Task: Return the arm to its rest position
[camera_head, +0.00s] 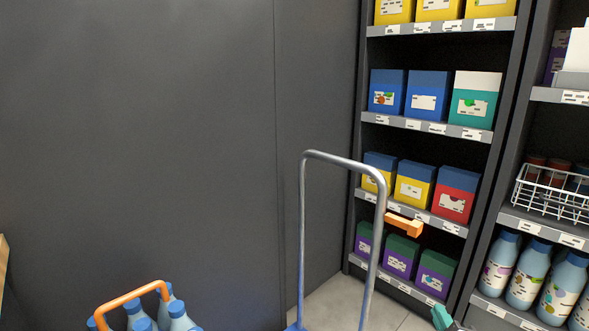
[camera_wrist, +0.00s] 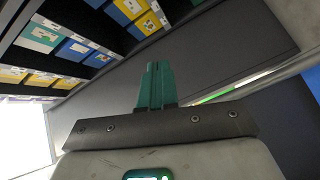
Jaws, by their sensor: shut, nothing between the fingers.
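My gripper (camera_wrist: 157,86) shows in the wrist view with its two teal fingers together and nothing between them. In the head view only a small teal tip of my gripper (camera_head: 441,317) shows at the bottom edge, right of the middle. The rest of my arm is out of the head view. The wrist view is tilted, with shelves at upper left and the dark wall behind the fingers.
A trolley with a grey tube handle (camera_head: 340,159) stands in front of the shelf unit (camera_head: 440,126) of boxes. A bottle carrier with an orange handle (camera_head: 131,297) is at lower left. The dark wall (camera_head: 150,130) is bare.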

